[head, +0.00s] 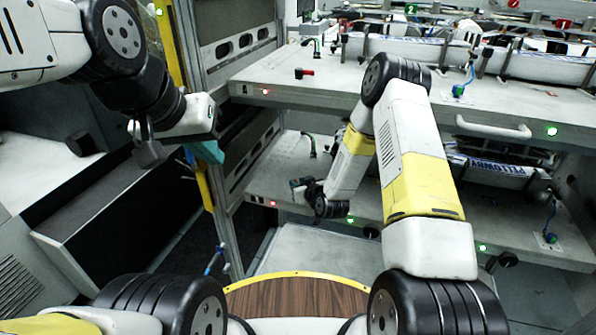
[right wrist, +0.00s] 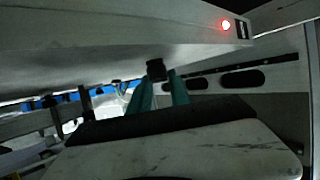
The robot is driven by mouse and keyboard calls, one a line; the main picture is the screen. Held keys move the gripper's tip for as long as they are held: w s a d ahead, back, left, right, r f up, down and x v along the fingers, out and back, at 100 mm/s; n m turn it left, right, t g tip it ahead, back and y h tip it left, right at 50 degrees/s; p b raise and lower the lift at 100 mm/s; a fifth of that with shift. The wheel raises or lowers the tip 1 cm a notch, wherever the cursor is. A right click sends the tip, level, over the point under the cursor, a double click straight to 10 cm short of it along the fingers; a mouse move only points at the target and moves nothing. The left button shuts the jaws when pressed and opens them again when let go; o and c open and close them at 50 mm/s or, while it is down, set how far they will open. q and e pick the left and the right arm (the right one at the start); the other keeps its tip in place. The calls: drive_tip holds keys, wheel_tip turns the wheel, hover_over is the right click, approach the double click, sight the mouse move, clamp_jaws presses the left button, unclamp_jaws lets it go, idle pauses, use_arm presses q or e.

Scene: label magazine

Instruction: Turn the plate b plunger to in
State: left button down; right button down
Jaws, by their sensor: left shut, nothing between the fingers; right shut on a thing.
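In the right wrist view, the teal fingers of my right gripper (right wrist: 158,96) are shut on a small black plunger knob (right wrist: 155,70) near the edge of a grey plate (right wrist: 90,38). My left gripper (head: 206,152) is shut and empty, left of the rack and away from the plates.
Red lamps glow at the left ends of the upper plate (head: 265,92) and lower plate (head: 272,203). Green lamps glow toward their right ends (head: 552,131). A yellow-edged rack post (head: 190,90) stands near my left gripper. A wooden round top (head: 300,297) is in front.

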drive_tip(key=m+t+h, duration=0.1)
drive_tip(key=m+h, duration=0.2)
drive_tip(key=h, duration=0.1)
drive_tip(key=shift+a+m, duration=0.15)
drive_tip(key=shift+m, duration=0.15)
drive_tip(key=m+h, duration=0.4)
drive_tip(key=h, duration=0.1)
drive_tip(key=shift+r+m+g, duration=0.1)
drive_tip(key=shift+m+g, duration=0.2)
drive_tip(key=m+g+h, duration=0.1)
drive_tip(key=m+h, duration=0.1)
drive_tip(key=m+g+h, duration=0.1)
drive_tip(key=m+h, duration=0.1)
drive_tip(key=h, duration=0.1)
drive_tip(key=shift+d+g, duration=0.2)
drive_tip(key=shift+g, duration=0.1)
drive_tip(key=shift+d+m+g+h, duration=0.1)
drive_tip(key=shift+m+g+h, duration=1.45)
drive_tip(key=shift+m, duration=0.55)
drive_tip(key=shift+g, duration=0.25)
drive_tip(key=c, duration=1.5)
unclamp_jaws()
